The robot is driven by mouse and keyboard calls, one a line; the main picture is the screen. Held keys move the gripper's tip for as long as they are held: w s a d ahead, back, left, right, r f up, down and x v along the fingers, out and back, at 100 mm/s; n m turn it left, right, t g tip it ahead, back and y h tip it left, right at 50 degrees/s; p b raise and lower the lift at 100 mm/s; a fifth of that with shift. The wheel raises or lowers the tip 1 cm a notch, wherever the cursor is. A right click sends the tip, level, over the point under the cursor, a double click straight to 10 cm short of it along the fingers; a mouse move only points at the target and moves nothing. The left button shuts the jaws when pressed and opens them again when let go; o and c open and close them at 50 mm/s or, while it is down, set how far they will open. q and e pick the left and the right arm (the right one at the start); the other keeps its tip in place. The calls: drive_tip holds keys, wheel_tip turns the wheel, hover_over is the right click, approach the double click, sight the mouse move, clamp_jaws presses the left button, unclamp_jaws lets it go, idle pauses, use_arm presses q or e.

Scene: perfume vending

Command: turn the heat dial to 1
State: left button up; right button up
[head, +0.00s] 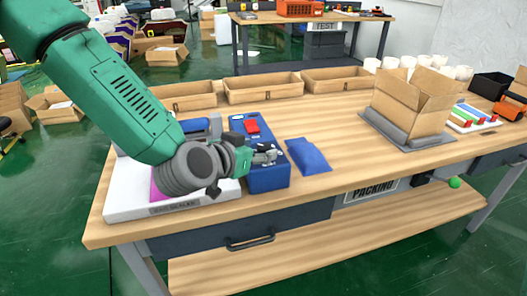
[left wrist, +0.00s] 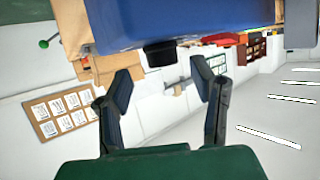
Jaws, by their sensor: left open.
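The bag sealer has a white base (head: 125,200) and a blue housing (head: 268,180) at the front left of the table in the head view. A red part (head: 251,127) sits on top of the housing. My left gripper (head: 270,154) is in front of the housing and covers part of it. In the left wrist view the blue housing (left wrist: 190,22) fills the top, and a black knob (left wrist: 160,54), apparently the heat dial, sticks out from it. The open left gripper (left wrist: 161,82) has one finger on each side of the knob's line, apart from it. The dial's markings are not readable. My right gripper is not in view.
A blue pouch (head: 309,156) lies right of the sealer. An open cardboard box (head: 411,100) stands farther right on a grey mat. Cardboard trays (head: 262,88) line the back edge. The table's middle is clear.

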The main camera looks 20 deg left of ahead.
sight(266, 148)
use_arm(q)
drive_tip(key=shift+w+d+f, duration=0.25)
drive_tip(key=shift+w+d, duration=0.2)
drive_tip(key=shift+w, duration=0.15)
drive_tip(key=shift+w+d+f, duration=0.2)
drive_tip(key=shift+w+d, duration=0.2)
drive_tip(key=shift+w, duration=0.15)
drive_tip(key=shift+w+f, duration=0.15)
drive_tip(key=shift+w, duration=0.2)
drive_tip(key=shift+w+a+f, duration=0.15)
drive_tip(key=shift+a, duration=0.25)
drive_tip(key=shift+w+a+f, duration=0.1)
drive_tip(key=shift+a, duration=0.65)
drive_tip(key=shift+d, duration=0.5)
drive_tip(key=c, duration=1)
drive_tip(key=shift+d+r, duration=0.15)
drive_tip(key=shift+d, duration=0.3)
clamp_jaws()
drive_tip(key=shift+a, duration=0.3)
